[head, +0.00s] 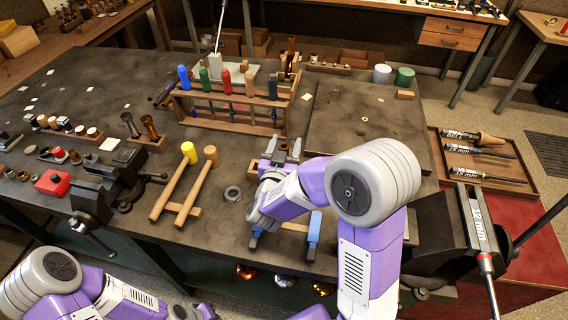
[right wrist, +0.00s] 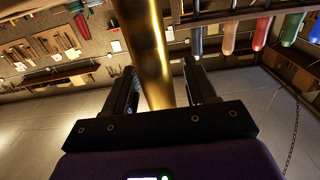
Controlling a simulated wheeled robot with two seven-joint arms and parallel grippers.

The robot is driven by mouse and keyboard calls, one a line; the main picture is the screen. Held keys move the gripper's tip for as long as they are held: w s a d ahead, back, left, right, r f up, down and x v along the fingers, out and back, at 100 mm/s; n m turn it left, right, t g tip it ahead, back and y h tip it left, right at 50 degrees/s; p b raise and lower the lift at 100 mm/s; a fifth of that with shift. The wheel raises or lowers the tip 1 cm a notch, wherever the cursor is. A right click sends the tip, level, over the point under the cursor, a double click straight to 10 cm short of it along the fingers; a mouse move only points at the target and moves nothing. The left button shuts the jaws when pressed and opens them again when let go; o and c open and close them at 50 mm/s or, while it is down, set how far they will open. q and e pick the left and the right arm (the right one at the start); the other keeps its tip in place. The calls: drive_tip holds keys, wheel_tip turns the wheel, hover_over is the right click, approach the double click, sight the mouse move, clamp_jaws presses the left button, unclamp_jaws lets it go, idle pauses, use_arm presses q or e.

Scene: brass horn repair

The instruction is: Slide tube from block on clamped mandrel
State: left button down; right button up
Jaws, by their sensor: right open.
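A brass tube (right wrist: 147,50) runs from the top of the right wrist view down between the two dark fingers of my right gripper (right wrist: 162,88). The fingers stand open on either side of it, and I cannot tell whether either one touches it. In the head view my right gripper (head: 283,149) is over the middle of the bench, partly hidden by my own arm. I cannot make out the tube, the block or the mandrel there. My left arm shows at the bottom left, but its gripper is not in view.
A dark vise (head: 105,185) stands at the left bench edge, another vise (head: 462,232) at the right. Two mallets (head: 186,190) lie left of my right arm. A wooden tool rack (head: 235,120) stands behind.

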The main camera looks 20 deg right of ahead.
clamp_jaws()
idle(0.3)
drive_tip(key=shift+r, duration=0.15)
